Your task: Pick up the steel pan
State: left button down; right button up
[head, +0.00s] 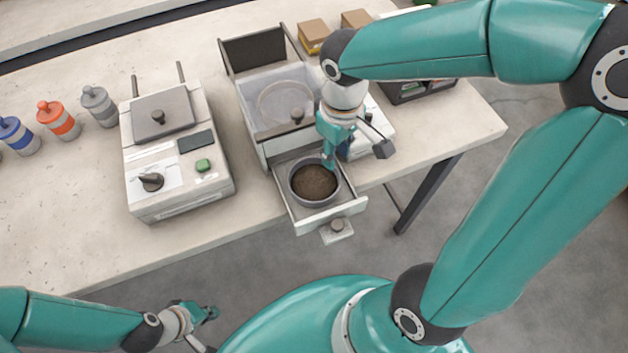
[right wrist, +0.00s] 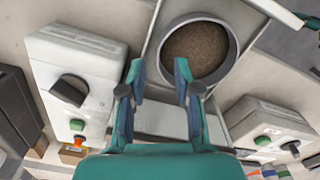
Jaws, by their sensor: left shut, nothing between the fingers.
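The steel pan (head: 292,184) is a round grey dish filled with brown granular material. It sits in an open drawer (head: 291,211) at the table's front edge. My right gripper (head: 328,158) points down at the pan's back rim. In the right wrist view, the right gripper (right wrist: 159,76) is open with nothing between its fingers. There one finger overlaps the pan (right wrist: 235,46) and the other lies outside its rim; I cannot tell whether they touch it. My left gripper (head: 209,313) is shut and empty, low at the left, away from the table.
The drawer belongs to a machine with a clear-lidded chamber (head: 284,102). A white device (head: 178,170) with a dial and green button stands left of it. Several capped bottles (head: 58,119) are further left. Small boxes (head: 313,36) stand behind. The table front at left is clear.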

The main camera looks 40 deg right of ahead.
aim_at(314, 182)
jog(key=f, duration=0.4)
jog(key=shift+w+f, duration=0.2)
jog(key=shift+f, duration=0.15)
grip_shut()
